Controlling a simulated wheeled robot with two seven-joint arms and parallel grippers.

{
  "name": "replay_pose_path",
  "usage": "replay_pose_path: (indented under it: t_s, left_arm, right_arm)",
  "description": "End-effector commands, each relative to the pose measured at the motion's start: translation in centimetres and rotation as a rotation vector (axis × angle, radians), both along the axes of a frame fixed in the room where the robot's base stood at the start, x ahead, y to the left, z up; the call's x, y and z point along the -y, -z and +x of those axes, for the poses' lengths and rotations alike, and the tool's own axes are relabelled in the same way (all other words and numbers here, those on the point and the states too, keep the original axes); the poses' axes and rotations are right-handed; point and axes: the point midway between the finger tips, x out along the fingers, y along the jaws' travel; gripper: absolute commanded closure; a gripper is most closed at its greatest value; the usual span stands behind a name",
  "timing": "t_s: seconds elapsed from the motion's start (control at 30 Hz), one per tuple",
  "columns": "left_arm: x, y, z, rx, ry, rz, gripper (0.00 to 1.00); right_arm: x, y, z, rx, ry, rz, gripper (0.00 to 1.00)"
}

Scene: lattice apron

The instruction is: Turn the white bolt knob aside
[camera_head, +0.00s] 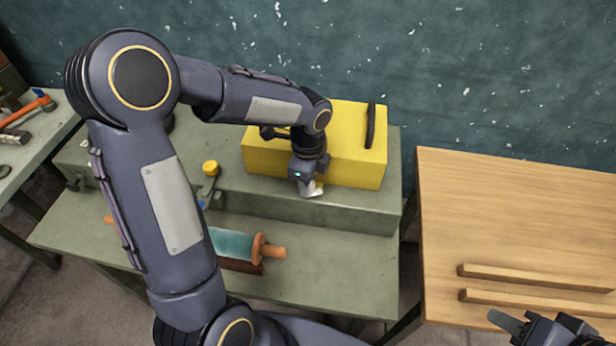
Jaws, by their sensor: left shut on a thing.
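A yellow box (350,150) with a black handle on top stands on the raised part of the green bench. A small white piece, which looks like the bolt knob (317,193), shows at the lower front of the box. My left gripper (307,189) points down there and is shut on it. The fingers hide most of the knob, so its angle cannot be told. My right gripper (508,322) is at the bottom right corner, partly cut off, over the front of the wooden table; its opening is unclear.
A teal roller with orange-brown handles (232,243) lies on the lower green bench. A yellow-capped item (210,168) is left of the box. The wooden table (510,210) carries two wooden strips. Tools, including an orange-handled hammer (30,108), lie at far left.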

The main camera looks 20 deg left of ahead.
Motion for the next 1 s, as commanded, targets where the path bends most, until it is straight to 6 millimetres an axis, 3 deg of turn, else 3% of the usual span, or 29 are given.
replay_pose_path:
  t_s: [0.4,1.0]
  left_arm:
    - [-0.01,-0.16,0.09,0.003,0.229,0.0,0.92]
    - [-0.03,-0.11,0.12,0.004,0.275,0.0,0.92]
  right_arm:
    - [0.0,-1.03,0.0,0.0,0.0,0.0,0.64]
    - [0.0,-1.14,0.01,0.0,0.0,0.0,0.64]
